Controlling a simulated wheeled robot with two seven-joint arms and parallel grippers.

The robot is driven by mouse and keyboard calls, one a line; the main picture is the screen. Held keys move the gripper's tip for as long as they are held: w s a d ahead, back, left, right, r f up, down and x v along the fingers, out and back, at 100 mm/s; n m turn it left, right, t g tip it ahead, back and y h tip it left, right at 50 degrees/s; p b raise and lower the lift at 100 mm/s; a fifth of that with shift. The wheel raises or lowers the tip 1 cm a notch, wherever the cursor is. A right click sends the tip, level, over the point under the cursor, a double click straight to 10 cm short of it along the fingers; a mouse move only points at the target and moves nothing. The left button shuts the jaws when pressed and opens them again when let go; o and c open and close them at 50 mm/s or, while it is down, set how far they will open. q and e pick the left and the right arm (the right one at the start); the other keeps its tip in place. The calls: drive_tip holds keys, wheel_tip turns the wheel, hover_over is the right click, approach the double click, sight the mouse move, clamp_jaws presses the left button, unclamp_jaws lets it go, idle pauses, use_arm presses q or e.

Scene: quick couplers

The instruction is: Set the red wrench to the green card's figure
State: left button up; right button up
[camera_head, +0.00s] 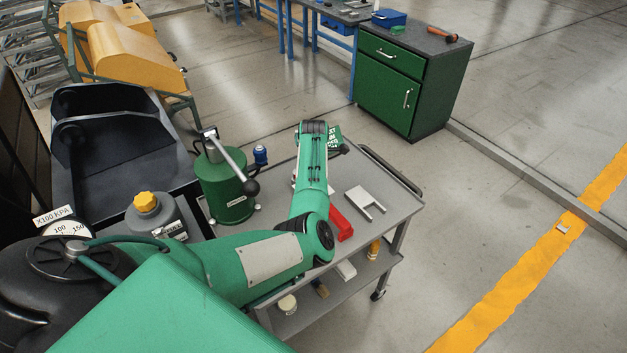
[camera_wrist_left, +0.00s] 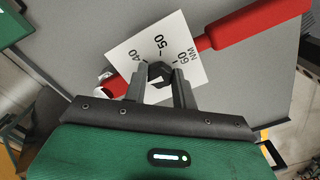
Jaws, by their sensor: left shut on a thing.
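The red wrench (camera_wrist_left: 240,32) lies on the grey cart top. In the wrist view its white dial plate (camera_wrist_left: 137,38) reads 40, 50 and 60 NM. My left gripper (camera_wrist_left: 160,75) is shut on the dark dial knob (camera_wrist_left: 158,69) at the plate's lower edge. Which figure the knob points at is unclear. In the head view a red part of the wrench (camera_head: 341,224) shows beside my arm, which hides the gripper and dial. A green card (camera_head: 334,138) shows partly past my arm; its figure is not readable. My right gripper is not in view.
On the cart (camera_head: 400,207) stand a green press (camera_head: 228,190) with a lever and a grey forked piece (camera_head: 365,202). A green cabinet (camera_head: 392,92) stands behind, with floor between.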

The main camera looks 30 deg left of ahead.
use_arm(q)
drive_tip(key=m+p, duration=0.3)
drive_tip(key=m, duration=0.3)
drive_tip(key=shift+r, duration=0.2)
drive_tip(key=m+p, duration=0.3)
drive_tip(key=m, duration=0.2)
drive_tip(key=shift+a, duration=0.1)
drive_tip(key=m+p, duration=0.1)
drive_tip(key=m, duration=0.3)
drive_tip(key=m+p, duration=0.1)
drive_tip(key=m, duration=0.1)
drive_tip(key=shift+m, duration=0.4)
drive_tip(key=shift+f+m+p, duration=0.1)
drive_tip(key=shift+m+p, duration=0.4)
drive_tip(key=shift+m, duration=2)
drive_tip(key=o, duration=1)
